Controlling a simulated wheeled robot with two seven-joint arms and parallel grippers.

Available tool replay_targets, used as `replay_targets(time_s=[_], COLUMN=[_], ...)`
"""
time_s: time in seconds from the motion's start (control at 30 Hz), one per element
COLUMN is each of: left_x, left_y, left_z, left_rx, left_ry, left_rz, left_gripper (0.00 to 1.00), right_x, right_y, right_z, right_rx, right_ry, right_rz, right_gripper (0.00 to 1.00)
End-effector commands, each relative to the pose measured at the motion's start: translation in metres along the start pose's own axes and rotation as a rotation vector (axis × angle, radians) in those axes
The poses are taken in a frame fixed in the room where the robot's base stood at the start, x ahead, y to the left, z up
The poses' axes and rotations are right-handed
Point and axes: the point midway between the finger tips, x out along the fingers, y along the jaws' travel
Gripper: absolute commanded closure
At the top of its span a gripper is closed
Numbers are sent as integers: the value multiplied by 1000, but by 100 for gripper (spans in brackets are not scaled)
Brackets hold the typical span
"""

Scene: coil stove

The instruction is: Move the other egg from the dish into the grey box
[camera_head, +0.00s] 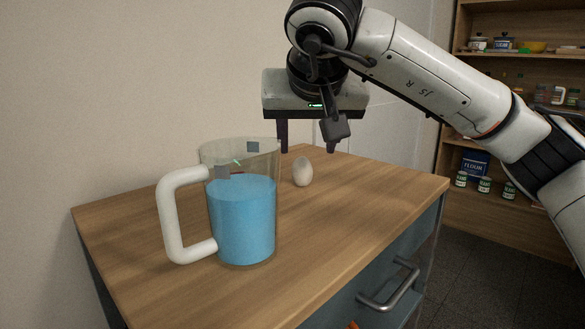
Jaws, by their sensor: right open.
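A pale egg (303,171) stands upright on the wooden counter top, to the right of a clear jug. My right gripper (307,151) is open above the egg, its two dark fingers pointing down, one to each side of it in the picture. The fingertips look a little higher than the egg and apart from it, though the depth is hard to judge. No dish and no grey box can be made out. My left gripper is not in view.
A clear jug (242,220) with blue liquid and a white handle stands at the front of the counter (345,215). The counter's right part is bare. A drawer handle (390,287) sticks out below its edge. Stocked shelves (520,110) stand at the far right.

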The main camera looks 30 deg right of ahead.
Motion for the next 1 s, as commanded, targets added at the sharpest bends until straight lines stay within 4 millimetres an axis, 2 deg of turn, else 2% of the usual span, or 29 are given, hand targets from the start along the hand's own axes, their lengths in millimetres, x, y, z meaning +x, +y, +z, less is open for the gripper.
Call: replay_targets(time_s=[0.2, 0.37, 0.63, 0.77, 0.97, 1.0], left_x=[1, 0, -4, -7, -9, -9], left_y=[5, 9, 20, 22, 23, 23], left_z=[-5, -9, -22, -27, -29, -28], left_rx=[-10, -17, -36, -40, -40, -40], left_ry=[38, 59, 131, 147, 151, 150], left_rz=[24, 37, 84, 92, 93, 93], left_gripper=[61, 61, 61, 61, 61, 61], right_x=[36, 52, 90, 97, 97, 97], right_y=[0, -2, -8, -8, -8, -8], right_z=[4, 4, 9, 8, 7, 7], right_rx=[0, -1, 1, -1, -2, -2], right_ry=[-4, -3, -4, -2, -2, -2], right_rz=[2, 1, 1, 0, 0, 0], right_gripper=[48, 48, 48, 48, 48, 52])
